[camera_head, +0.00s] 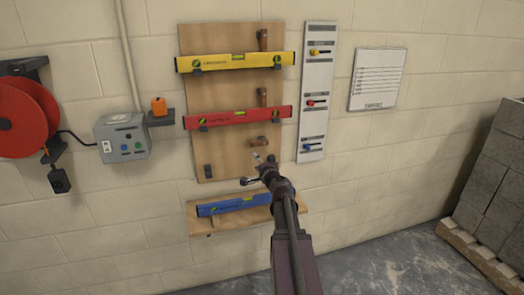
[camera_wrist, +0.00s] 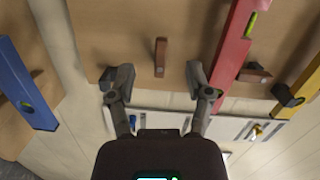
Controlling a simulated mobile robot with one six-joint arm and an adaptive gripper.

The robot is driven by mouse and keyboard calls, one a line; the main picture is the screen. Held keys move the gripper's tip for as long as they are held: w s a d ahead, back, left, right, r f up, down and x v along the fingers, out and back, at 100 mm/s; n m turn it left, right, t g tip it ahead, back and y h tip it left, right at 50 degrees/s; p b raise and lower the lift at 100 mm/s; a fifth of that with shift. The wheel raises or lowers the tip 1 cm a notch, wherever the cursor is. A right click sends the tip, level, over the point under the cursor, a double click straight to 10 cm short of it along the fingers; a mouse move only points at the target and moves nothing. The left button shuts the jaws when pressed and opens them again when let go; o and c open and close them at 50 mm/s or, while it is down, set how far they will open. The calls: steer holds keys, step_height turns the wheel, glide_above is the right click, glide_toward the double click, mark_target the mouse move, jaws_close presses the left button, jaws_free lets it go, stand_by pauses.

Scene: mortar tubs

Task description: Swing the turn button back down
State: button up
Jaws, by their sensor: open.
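The lowest wooden turn button (camera_head: 258,141) lies sideways on the plywood board (camera_head: 222,150), below the red level. The upper (camera_head: 262,40) and middle (camera_head: 262,97) turn buttons stand upright. My gripper (camera_head: 250,170) is open and empty, just below the lowest button in the head view. In the wrist view, that button (camera_wrist: 160,57) shows ahead, between the two spread fingers of my gripper (camera_wrist: 158,80), with a gap on both sides. I cannot tell how far the fingertips are from the board.
A yellow level (camera_head: 235,62) and a red level (camera_head: 238,117) rest on the board's brackets. A blue level (camera_head: 234,205) lies on the shelf (camera_head: 290,207) below. A white strip with coloured pieces (camera_head: 317,130) hangs right of the board. A dark bracket (camera_head: 208,171) sits low left.

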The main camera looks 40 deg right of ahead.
mark_target(262, 144)
steer(key=s+d+m+h, duration=0.2)
steer(key=d+m, duration=0.1)
steer(key=d, duration=0.2)
steer(key=shift+d+h, duration=0.35)
steer(key=shift+h, duration=0.05)
steer(key=shift+w, duration=0.1)
steer(key=shift+x, duration=6.8)
steer(key=shift+f, duration=0.1)
jaws_close()
